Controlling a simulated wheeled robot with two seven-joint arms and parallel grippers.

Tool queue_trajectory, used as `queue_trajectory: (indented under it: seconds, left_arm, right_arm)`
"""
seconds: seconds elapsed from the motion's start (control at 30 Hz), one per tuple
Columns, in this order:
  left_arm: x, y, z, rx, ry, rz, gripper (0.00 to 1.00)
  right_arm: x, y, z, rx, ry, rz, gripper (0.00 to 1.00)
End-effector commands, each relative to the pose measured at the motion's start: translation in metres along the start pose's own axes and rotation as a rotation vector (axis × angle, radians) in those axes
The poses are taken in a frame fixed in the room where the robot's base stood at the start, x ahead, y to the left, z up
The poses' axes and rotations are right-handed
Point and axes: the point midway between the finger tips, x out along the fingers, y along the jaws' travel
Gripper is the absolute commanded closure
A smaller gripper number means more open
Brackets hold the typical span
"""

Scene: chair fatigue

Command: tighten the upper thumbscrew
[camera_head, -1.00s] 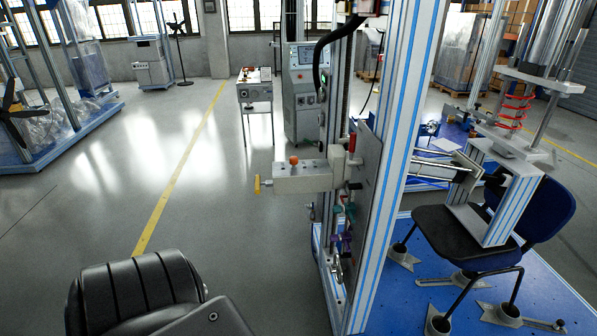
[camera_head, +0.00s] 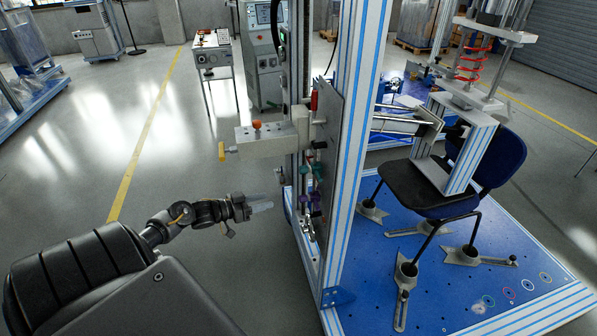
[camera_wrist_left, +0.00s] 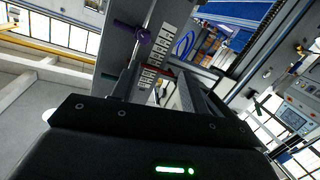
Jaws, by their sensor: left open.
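My left gripper (camera_head: 262,205) reaches in from the left, its fingers pointing right toward the upright panel, with a gap between them and the panel. It is open and empty; its fingers (camera_wrist_left: 172,90) also show in the left wrist view. The panel carries coloured hand screws: a teal one (camera_head: 303,170) above a purple one (camera_head: 303,198). In the left wrist view a purple screw (camera_wrist_left: 142,37) shows beyond the fingers, beside white labels (camera_wrist_left: 152,62). I cannot tell which screw is the upper thumbscrew. My right gripper is not in view.
The blue-striped column (camera_head: 350,150) stands right of the panel. A chair (camera_head: 425,185) is on the blue base (camera_head: 455,270).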

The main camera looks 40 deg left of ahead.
Motion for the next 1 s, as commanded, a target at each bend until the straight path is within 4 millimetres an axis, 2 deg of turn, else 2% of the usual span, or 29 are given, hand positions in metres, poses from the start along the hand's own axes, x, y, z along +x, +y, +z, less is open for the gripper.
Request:
queue_trajectory:
  seconds: [0.03, 0.1, 0.23, 0.4, 0.53, 1.0]
  left_arm:
    - [0.001, 0.006, -0.034, 0.014, 0.031, 0.062, 0.55]
    - [0.002, 0.017, -0.068, 0.018, 0.061, 0.133, 0.55]
    - [0.000, 0.030, -0.101, 0.021, 0.083, 0.208, 0.55]
    - [0.001, 0.033, -0.108, 0.019, 0.089, 0.225, 0.55]
    - [0.010, 0.035, -0.110, 0.020, 0.091, 0.223, 0.55]
    - [0.088, 0.052, -0.117, 0.020, 0.090, 0.220, 0.55]
  right_arm:
    - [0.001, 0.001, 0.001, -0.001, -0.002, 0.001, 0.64]
    - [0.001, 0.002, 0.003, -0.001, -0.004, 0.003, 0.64]
    - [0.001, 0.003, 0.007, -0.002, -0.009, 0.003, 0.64]
    - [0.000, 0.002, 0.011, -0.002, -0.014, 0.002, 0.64]
    - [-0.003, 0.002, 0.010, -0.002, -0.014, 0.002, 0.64]
    - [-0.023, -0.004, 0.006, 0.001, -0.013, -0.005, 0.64]
